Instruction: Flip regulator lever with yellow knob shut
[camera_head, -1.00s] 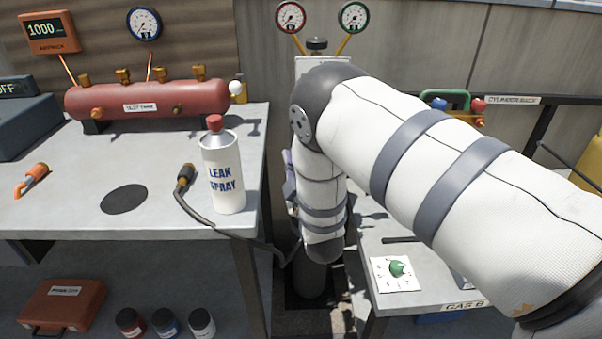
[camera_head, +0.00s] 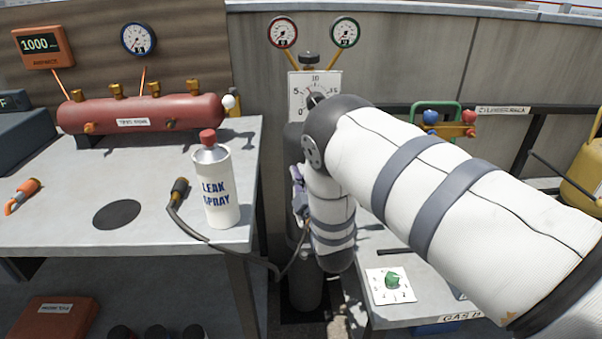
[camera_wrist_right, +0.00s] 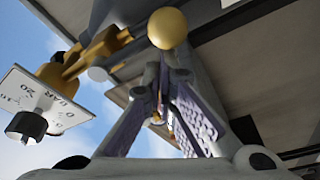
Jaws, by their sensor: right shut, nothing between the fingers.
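The yellow knob (camera_wrist_right: 167,28) shows in the right wrist view as a round ball just beyond my right fingertips. A brass-coloured regulator body (camera_wrist_right: 100,52) is to its left, with a white scale card (camera_wrist_right: 38,100) marked in bar. My right gripper (camera_wrist_right: 166,75) is shut and empty, its purple-padded fingers pointing toward the knob; I cannot tell whether they touch it. In the head view the regulator's white dial card (camera_head: 302,88) stands at the top of the cylinder, and my right arm hides the yellow knob. Only a purple bit of the right gripper (camera_head: 299,188) shows there.
A left bench holds a red tank (camera_head: 150,113), a leak spray can (camera_head: 216,190) and a cabled probe (camera_head: 179,190). Two gauges (camera_head: 282,31) (camera_head: 345,32) stand above the regulator. A lower right bench carries a green dial (camera_head: 392,282). A railing runs behind.

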